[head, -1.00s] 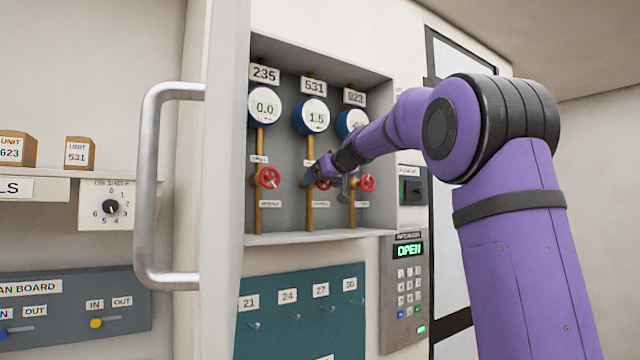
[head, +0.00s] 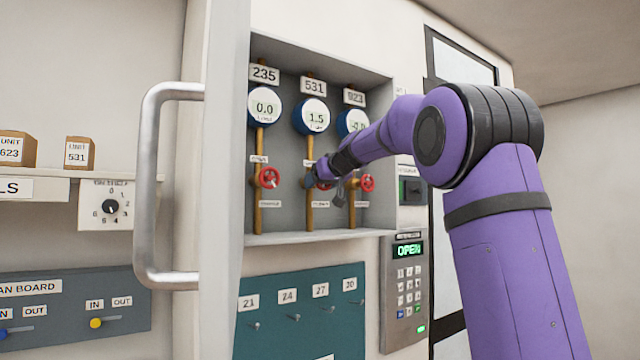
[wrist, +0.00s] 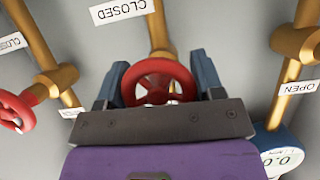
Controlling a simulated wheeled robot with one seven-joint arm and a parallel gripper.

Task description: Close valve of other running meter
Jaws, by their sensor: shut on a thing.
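Three meters labelled 235, 531 and 923 hang in the recessed cabinet, each above a brass pipe with a red valve wheel. The 235 meter (head: 264,107) reads 0.0, and its red wheel (head: 268,178) is free. The 531 meter (head: 312,117) reads 1.5. The 923 meter (head: 351,122) is partly hidden by my arm, and its reading is unclear. My gripper (head: 314,174) is at the middle pipe, under the 531 meter. In the wrist view my gripper (wrist: 160,88) is shut on the middle red wheel (wrist: 158,82), one finger on each side.
The right red wheel (head: 367,183) is close beside my gripper. A cabinet door with a long handle (head: 150,190) stands open at left. A keypad (head: 408,290) reading OPEN is at lower right, and a teal hook board (head: 300,320) is below.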

